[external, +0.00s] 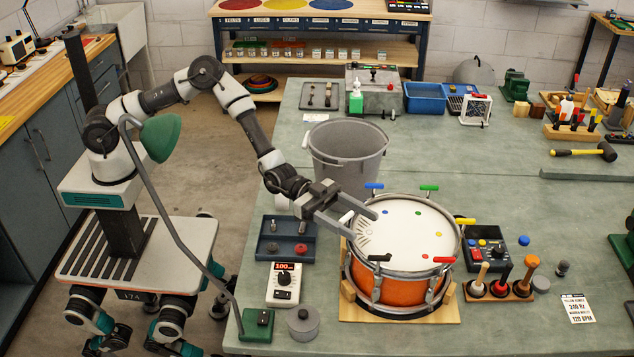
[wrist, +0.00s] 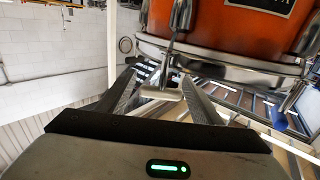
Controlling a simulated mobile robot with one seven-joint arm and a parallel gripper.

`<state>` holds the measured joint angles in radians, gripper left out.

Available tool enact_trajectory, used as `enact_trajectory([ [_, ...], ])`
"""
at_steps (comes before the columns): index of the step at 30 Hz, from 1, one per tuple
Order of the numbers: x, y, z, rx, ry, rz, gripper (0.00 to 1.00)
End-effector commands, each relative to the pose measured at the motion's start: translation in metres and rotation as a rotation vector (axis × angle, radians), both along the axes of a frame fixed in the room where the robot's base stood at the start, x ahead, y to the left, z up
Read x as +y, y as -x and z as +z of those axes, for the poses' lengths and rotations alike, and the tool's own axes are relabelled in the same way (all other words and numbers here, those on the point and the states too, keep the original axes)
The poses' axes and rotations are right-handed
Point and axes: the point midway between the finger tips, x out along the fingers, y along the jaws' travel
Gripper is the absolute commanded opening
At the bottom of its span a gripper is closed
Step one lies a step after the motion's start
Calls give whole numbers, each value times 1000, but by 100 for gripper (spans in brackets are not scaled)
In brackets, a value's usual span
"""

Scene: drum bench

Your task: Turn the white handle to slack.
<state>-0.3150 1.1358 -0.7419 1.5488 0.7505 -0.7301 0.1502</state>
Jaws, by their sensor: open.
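The drum (external: 405,290) has an orange shell, a metal rim and a white head, and stands on a wooden board. Coloured handles sit around its rim. In the wrist view, a pale handle (wrist: 160,93), which looks like the white one, hangs below the drum's rim (wrist: 220,63) on a metal rod. My gripper (external: 358,223) is at the left edge of the drum in the external view, its jaws open. In the wrist view, the pale handle shows between the two fingers of my gripper (wrist: 160,84); I cannot tell whether they touch it.
Blue (external: 374,186), green (external: 429,188), yellow (external: 465,221), red (external: 444,260) and black (external: 379,258) handles ring the drum. A grey bin (external: 346,165) stands behind my gripper. A dark tray (external: 287,245) and a meter (external: 284,284) are to the left.

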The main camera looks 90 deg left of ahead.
Motion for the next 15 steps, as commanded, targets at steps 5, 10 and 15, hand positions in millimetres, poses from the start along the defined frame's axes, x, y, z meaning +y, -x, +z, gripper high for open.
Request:
enact_trajectory([
  [5, -6, -8, 0, 0, 0, 0, 59],
  [10, -7, -9, 0, 1, -1, 0, 59],
  [15, -7, -9, 0, 0, -1, 0, 46],
])
